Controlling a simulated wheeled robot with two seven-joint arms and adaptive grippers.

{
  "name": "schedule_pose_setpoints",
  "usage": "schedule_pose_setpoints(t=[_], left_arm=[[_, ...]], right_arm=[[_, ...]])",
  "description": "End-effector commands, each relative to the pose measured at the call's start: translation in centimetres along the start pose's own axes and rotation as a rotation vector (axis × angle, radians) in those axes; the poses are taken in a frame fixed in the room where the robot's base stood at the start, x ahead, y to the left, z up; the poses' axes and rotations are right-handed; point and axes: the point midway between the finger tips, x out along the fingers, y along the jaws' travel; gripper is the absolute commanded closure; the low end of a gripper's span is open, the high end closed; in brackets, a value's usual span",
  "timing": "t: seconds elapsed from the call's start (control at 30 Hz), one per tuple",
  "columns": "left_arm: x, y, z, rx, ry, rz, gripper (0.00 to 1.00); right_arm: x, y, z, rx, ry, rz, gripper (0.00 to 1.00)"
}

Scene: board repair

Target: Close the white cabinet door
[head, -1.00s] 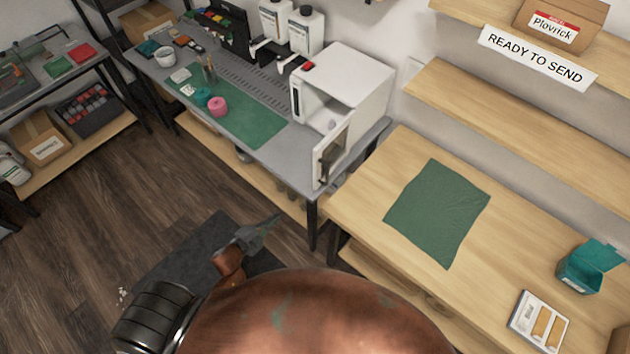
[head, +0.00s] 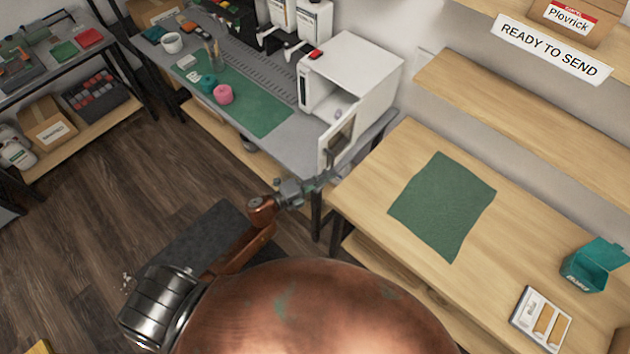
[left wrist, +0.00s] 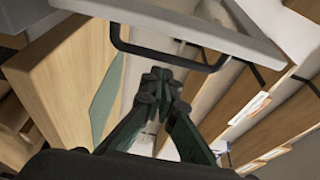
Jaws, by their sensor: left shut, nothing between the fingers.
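The white cabinet (head: 358,72) stands at the right end of the grey workbench, with its front opening showing. Its white door (head: 327,147) stands open, swung out toward the bench's front edge. In the left wrist view the door (left wrist: 190,22) fills the top, with a dark bar handle (left wrist: 165,60) hanging below it. My left gripper (head: 328,178) is shut and empty, just below the door's lower outer edge. In the left wrist view its fingertips (left wrist: 158,84) are close to the handle; I cannot tell whether they touch. My right gripper is not in view.
A wooden table (head: 370,180) with a green cloth (head: 443,205) stands right of the bench, close to my gripper. A pink roll (head: 223,94) and a teal roll (head: 207,84) lie on the bench's green mat (head: 258,115). Open floor lies left of my arm.

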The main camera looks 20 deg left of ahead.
Motion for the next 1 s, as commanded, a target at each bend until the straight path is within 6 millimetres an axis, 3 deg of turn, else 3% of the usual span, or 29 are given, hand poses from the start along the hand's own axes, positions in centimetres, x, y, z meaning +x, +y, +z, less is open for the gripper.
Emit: schedule_pose_setpoints(t=[0.03,0.23,0.77,1.0], left_arm=[[-0.7,0.2,1.3,0.003,-0.006,0.007,1.0],[-1.4,0.1,3.3,0.001,-0.004,0.004,1.0],[-1.7,0.2,3.9,0.001,-0.001,0.003,1.0],[-2.3,0.6,5.3,0.004,0.05,0.007,1.0]], right_arm=[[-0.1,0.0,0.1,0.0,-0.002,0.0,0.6],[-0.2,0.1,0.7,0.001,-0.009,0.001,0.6],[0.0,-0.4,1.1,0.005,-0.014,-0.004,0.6],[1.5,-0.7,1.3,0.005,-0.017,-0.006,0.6]])
